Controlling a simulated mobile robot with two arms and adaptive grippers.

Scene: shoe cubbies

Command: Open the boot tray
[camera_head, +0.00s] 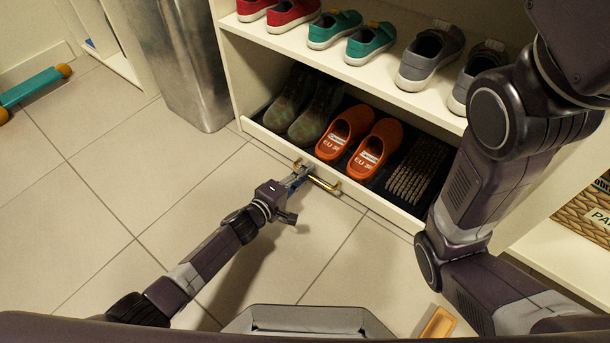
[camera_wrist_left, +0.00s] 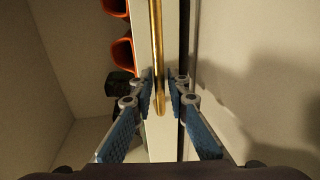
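The boot tray (camera_head: 275,143) is the low pull-out at the bottom of the white shoe cubby, with a pale front board. My left gripper (camera_head: 302,174) is at the left end of this handle. In the left wrist view its blue-padded fingers (camera_wrist_left: 161,85) stand apart on both sides of the bar, with a narrow gap visible on the right side. My right gripper is out of view.
Dark boots (camera_head: 305,105), orange clogs (camera_head: 368,148) and a dark ridged item (camera_head: 411,171) are in the tray. Shoes (camera_head: 370,43) fill the shelf above. A metal bin (camera_head: 190,70) stands left of the cubby. Tiled floor (camera_head: 300,240) before the tray is largely clear.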

